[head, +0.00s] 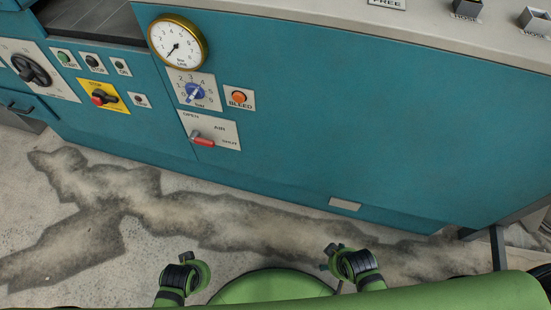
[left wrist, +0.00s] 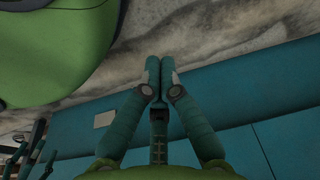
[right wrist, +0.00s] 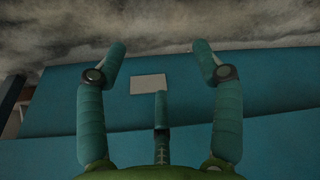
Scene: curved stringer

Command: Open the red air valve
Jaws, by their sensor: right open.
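The red air valve (head: 203,141) is a small red lever on a white plate (head: 210,130) marked OPEN, AIR and SHUT, on the teal machine front. The lever points right and slightly down, with its red end beside the SHUT mark. My left gripper (left wrist: 159,78) has its fingertips together with nothing visible between them. My right gripper (right wrist: 160,62) has its fingers spread and is empty, facing the lower teal panel and floor. Both wrists show low in the head view, well away from the valve. The valve is in neither wrist view.
A pressure gauge (head: 178,42), a blue bar dial (head: 195,93) and an orange BLEED button (head: 239,97) sit above the valve. Stained concrete floor (head: 180,215) lies clear before the machine.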

